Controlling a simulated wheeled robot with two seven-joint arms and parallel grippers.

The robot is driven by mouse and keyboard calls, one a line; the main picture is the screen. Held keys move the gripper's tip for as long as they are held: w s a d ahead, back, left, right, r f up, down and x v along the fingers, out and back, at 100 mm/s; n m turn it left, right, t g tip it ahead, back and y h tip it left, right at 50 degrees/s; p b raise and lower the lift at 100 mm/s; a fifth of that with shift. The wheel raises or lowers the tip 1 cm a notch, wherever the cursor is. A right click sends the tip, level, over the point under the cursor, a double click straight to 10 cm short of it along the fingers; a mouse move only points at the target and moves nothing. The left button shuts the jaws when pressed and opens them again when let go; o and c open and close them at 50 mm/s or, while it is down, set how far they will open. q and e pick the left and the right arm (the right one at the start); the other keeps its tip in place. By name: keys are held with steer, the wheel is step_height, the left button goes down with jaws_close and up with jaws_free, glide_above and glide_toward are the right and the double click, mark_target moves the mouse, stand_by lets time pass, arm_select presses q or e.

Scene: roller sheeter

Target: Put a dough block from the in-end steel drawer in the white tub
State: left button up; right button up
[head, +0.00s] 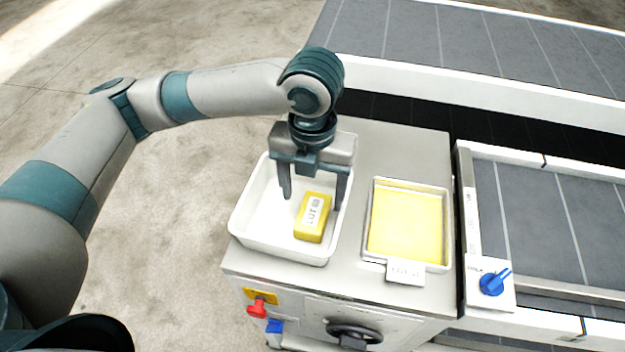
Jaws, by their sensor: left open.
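The white tub (247,224) stands on the left part of the steel top. A yellow dough block (308,228) with a white printed label lies inside it, towards its right side. My left gripper (313,200) is over the tub, pointing down, with its two fingers apart. The block lies below and between the fingers in this view; I cannot tell whether they touch it. No steel drawer can be made out for certain. My right gripper is not in view.
A shallow steel tray (408,222) with a yellow sheet or filling stands right of the tub, with a small label plate in front. A blue knob (492,284), a red button (257,308) and a black handwheel (354,334) sit at the front. Grey belts (545,225) run right and behind.

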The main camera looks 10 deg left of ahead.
arm_select(q)
steer(key=shift+r, duration=0.1)
step_height(320, 180, up, 17)
steer(key=b, duration=0.3)
stand_by(1.2)
